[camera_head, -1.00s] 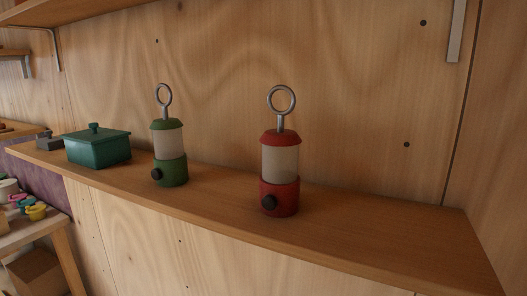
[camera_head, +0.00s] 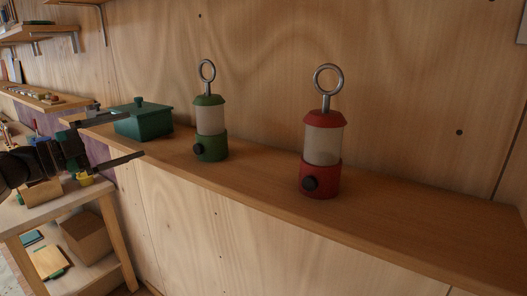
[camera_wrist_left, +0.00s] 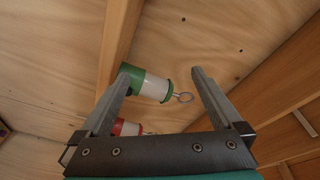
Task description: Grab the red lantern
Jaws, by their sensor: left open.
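The red lantern (camera_head: 322,148) stands upright on the wooden shelf (camera_head: 420,222), with a metal ring on top and a dark knob in front. In the left wrist view the red lantern (camera_wrist_left: 128,127) is partly hidden behind my gripper. A green lantern (camera_head: 210,120) of the same kind stands to its left. My left gripper (camera_head: 122,131) is open and empty at the shelf's left part, near the green pot, well left of the red lantern. In the left wrist view the green lantern (camera_wrist_left: 155,88) appears between the fingers, apart from them. My right gripper is not in view.
A green lidded pot (camera_head: 143,122) stands on the shelf left of the lanterns. The plywood wall (camera_head: 420,80) rises behind. The shelf right of the red lantern is bare. A small table (camera_head: 50,212) with items stands lower left; more shelves (camera_head: 42,33) hang at upper left.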

